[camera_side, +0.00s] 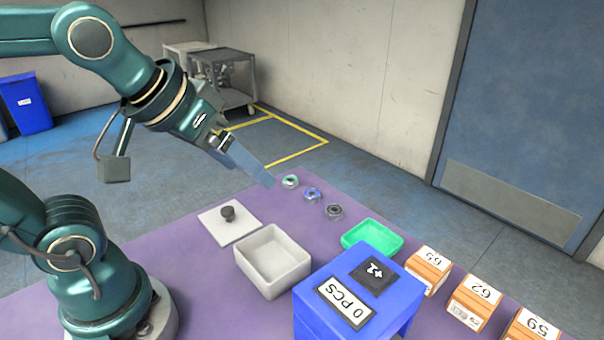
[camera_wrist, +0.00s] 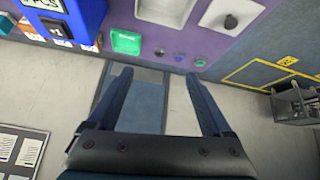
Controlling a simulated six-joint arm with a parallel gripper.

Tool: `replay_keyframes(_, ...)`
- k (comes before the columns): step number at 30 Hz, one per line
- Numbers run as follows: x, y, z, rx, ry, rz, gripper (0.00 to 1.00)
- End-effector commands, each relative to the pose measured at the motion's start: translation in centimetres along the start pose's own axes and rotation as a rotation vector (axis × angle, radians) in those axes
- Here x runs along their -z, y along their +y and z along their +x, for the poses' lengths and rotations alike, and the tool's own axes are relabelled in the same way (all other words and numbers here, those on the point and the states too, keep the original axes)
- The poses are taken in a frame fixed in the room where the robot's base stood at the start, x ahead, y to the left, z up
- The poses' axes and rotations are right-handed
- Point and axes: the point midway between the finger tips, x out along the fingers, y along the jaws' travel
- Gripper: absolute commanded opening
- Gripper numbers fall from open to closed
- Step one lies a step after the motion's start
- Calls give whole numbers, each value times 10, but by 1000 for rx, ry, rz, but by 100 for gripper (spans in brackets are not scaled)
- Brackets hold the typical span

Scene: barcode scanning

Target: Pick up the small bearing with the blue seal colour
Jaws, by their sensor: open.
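The small bearing with the blue seal (camera_side: 312,194) lies on the purple table, between a bearing with a green seal (camera_side: 290,181) and one with a dark seal (camera_side: 334,211). In the wrist view the blue bearing (camera_wrist: 180,57) is small and sits beyond the fingertips, between the dark bearing (camera_wrist: 160,52) and the green one (camera_wrist: 199,62). My gripper (camera_side: 270,181) is in the air left of the green bearing in the side view. Its two fingers (camera_wrist: 159,75) are wide apart with nothing between them.
Orange-and-white numbered boxes (camera_side: 481,293) line the right. The table around the bearings is clear.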

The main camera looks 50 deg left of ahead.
Motion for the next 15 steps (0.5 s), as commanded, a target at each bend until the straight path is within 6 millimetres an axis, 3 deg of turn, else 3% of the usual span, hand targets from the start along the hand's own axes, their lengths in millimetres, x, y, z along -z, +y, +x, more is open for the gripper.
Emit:
replay_keyframes(8,75,-8,38,66,18,-145,84)
replay_keyframes(15,117,-23,100,126,-7,-241,84)
